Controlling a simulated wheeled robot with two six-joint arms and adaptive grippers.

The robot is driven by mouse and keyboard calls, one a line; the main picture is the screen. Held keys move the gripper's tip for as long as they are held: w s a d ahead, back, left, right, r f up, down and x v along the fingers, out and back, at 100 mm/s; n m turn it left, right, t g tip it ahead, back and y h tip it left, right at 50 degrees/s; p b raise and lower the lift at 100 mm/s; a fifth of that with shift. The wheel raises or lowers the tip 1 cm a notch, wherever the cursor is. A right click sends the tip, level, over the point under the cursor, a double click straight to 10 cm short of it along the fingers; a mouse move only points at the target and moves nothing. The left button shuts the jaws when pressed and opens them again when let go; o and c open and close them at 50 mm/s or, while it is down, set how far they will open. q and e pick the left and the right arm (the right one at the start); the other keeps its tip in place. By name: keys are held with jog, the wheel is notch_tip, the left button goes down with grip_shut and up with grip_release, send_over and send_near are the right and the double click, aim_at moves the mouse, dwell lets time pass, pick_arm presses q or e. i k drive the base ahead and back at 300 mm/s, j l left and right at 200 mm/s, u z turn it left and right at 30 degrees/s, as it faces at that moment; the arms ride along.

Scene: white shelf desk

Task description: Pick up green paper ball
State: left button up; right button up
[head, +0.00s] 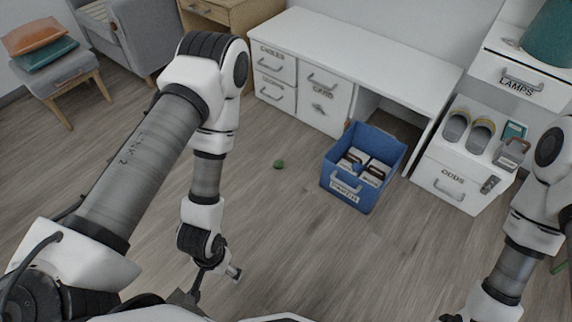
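A small green paper ball (279,164) lies on the wood floor near the middle of the head view, in front of the white desk and left of a blue bin. My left gripper (215,284) is at the lower left of centre, nearer to me than the ball and well apart from it. Its fingers are seen partly from the side, and whether they are open or shut is unclear. My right arm comes in at the right edge, and its gripper (452,318) is mostly cut off by the bottom edge.
The blue bin (340,194) with boxes inside stands on the floor before the white desk (365,48). A white cabinet (440,178) with slippers on top is right of it. A grey stool (58,74) and armchair (140,40) are at upper left. Floor around the ball is clear.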

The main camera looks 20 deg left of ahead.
aim_at(278, 163)
jog(key=i+l+u, duration=0.1)
jog(key=u, duration=0.3)
jog(key=i+l+u, duration=0.15)
jog(key=u, duration=0.25)
jog(key=i+l+u, duration=0.1)
jog(key=l, duration=0.25)
jog(key=i+l+u, duration=0.1)
jog(key=i+l, duration=0.15)
jog(key=l, duration=0.15)
jog(key=i+l+u, duration=0.1)
jog(key=l, duration=0.3)
jog(key=i+l, duration=0.2)
jog(key=l, duration=0.2)
jog(key=i+l+u, duration=0.15)
jog(key=l, duration=0.25)
